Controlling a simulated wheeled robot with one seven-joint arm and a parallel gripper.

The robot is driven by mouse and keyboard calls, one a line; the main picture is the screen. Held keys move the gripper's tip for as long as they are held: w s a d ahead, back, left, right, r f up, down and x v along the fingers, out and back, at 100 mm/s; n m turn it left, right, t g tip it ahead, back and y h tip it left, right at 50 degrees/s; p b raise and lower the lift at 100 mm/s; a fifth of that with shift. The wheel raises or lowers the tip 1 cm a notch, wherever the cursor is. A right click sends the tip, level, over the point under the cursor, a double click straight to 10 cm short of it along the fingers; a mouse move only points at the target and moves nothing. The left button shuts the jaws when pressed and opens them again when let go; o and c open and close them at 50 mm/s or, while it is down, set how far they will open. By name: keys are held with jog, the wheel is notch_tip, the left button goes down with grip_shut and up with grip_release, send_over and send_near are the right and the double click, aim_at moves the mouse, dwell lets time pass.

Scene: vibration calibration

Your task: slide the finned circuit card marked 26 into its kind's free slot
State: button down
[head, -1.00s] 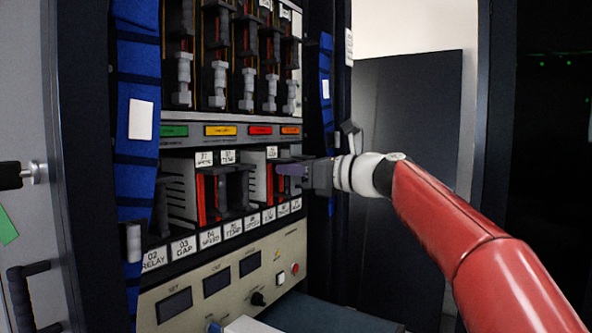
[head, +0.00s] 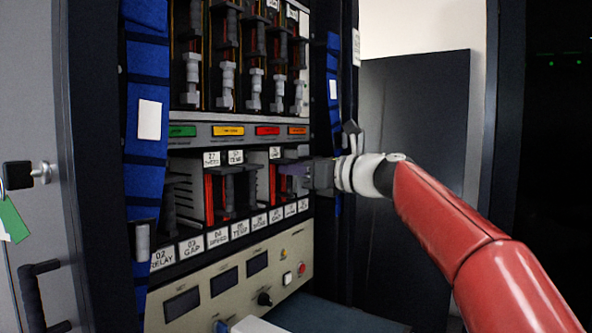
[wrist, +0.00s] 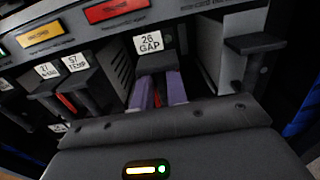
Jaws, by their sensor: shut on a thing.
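The finned circuit card marked 26 GAP shows its white label in the head view (head: 275,153) and in the wrist view (wrist: 150,44). Its red edge stands upright in the lower shelf of the rack, right of cards 27 and 57. My gripper (head: 291,171) reaches in from the right. In the wrist view my gripper (wrist: 158,92) has its purple fingers shut on the card's dark handle. The card appears at least partly inside the shelf; its depth and the slot label under it are unclear.
Cards 27 (head: 211,158) and 57 (head: 236,157) stand close to the left. A grey handle (wrist: 252,46) projects on the right in the wrist view. Slot labels, including 03 GAP (head: 191,247), line the shelf's lower edge. An instrument panel (head: 232,285) lies below.

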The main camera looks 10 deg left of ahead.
jog(key=shift+w+a, duration=0.1)
jog(key=shift+a, duration=0.15)
dwell(0.5)
jog(key=c, duration=1.3)
grip_release()
jog(key=shift+a, duration=0.1)
jog(key=shift+f+b, duration=0.3)
jog(key=shift+f, duration=0.25)
jog(key=shift+b+v, duration=0.8)
jog(key=shift+v, duration=1.75)
jog(key=shift+b+v, duration=0.5)
jog(key=shift+v, duration=2.5)
